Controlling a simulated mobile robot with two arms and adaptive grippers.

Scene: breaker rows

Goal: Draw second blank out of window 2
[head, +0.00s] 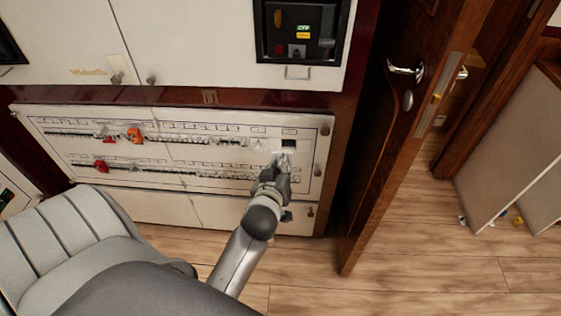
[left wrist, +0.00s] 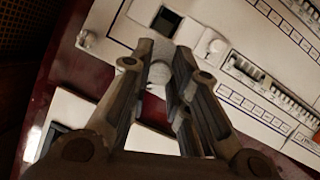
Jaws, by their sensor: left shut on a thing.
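The cream breaker panel (head: 60,124) has two horizontal breaker rows. A dark square opening (head: 289,143) is at the right end of the upper row. It also shows in the left wrist view (left wrist: 166,23), above the fingertips. My left gripper (head: 281,162) is at the panel's right end, just below this opening. In the left wrist view its fingers (left wrist: 161,68) are shut on a small pale piece, apparently a blank (left wrist: 160,74), mostly hidden between them. I cannot tell whether the piece touches the panel. I cannot read which window is number 2. My right gripper is not in view.
A red clip (head: 102,166) and an orange clip (head: 134,135) sit on the breaker rows at the left. A grey padded seat (head: 75,225) is at the lower left. An open wooden door (head: 400,130) stands right of the panel. Wooden floor (head: 390,280) is clear at the lower right.

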